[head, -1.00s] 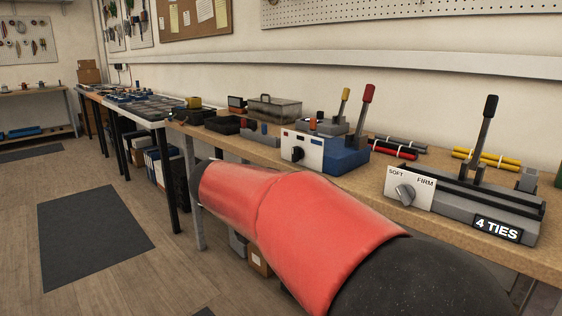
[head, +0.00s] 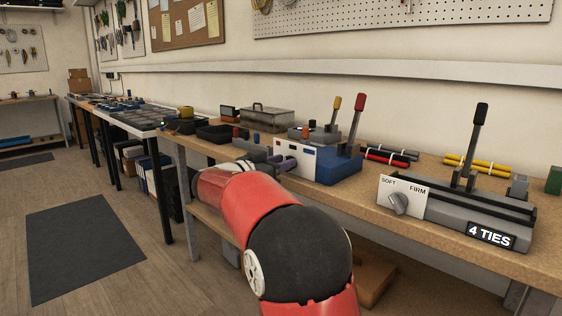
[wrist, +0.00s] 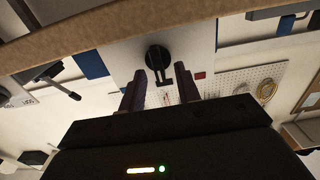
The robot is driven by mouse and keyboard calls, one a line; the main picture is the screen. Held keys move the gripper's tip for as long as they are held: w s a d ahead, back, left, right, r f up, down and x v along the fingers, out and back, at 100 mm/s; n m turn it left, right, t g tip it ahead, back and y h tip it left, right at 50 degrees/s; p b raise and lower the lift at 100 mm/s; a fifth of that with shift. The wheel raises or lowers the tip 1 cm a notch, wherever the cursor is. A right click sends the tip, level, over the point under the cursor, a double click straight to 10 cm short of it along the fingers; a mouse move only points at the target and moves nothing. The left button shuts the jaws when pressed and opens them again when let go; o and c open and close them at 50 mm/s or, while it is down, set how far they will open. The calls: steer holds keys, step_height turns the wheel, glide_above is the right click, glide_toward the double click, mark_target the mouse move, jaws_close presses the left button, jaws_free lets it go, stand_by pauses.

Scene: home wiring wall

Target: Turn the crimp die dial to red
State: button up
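The crimp station (head: 325,165) is a blue box with a white front panel, standing on the bench; yellow- and red-knobbed levers rise from it. Its black round dial (wrist: 158,56) shows in the wrist view, which is upside down; the dial's pointer end points down the picture. A small red mark (wrist: 200,76) lies to the right of the dial there. My gripper (wrist: 160,78) is open, its two dark fingers apart on either side of the pointer end; I cannot tell if they touch it. In the head view my gripper (head: 284,163) is at the panel and hides the dial.
A grey tie station (head: 470,205) with a SOFT/FIRM knob (head: 399,204) and a black-handled lever stands to the right. Red and black rods (head: 388,157) lie behind. A metal case (head: 267,118) and dark bins (head: 215,132) stand to the left.

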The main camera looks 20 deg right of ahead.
steer(key=shift+d, duration=0.1)
jaws_close()
steer(key=shift+f, duration=0.1)
stand_by(0.3)
steer(key=n+b, duration=0.1)
steer(key=n, duration=0.3)
steer(key=n+b, duration=0.1)
steer(key=n, duration=0.2)
steer(key=w+n+b, duration=0.1)
steer(key=n+b, duration=0.1)
steer(key=n, duration=0.2)
steer(key=shift+a+f+n, duration=0.2)
steer(key=shift+n, duration=0.1)
stand_by(0.5)
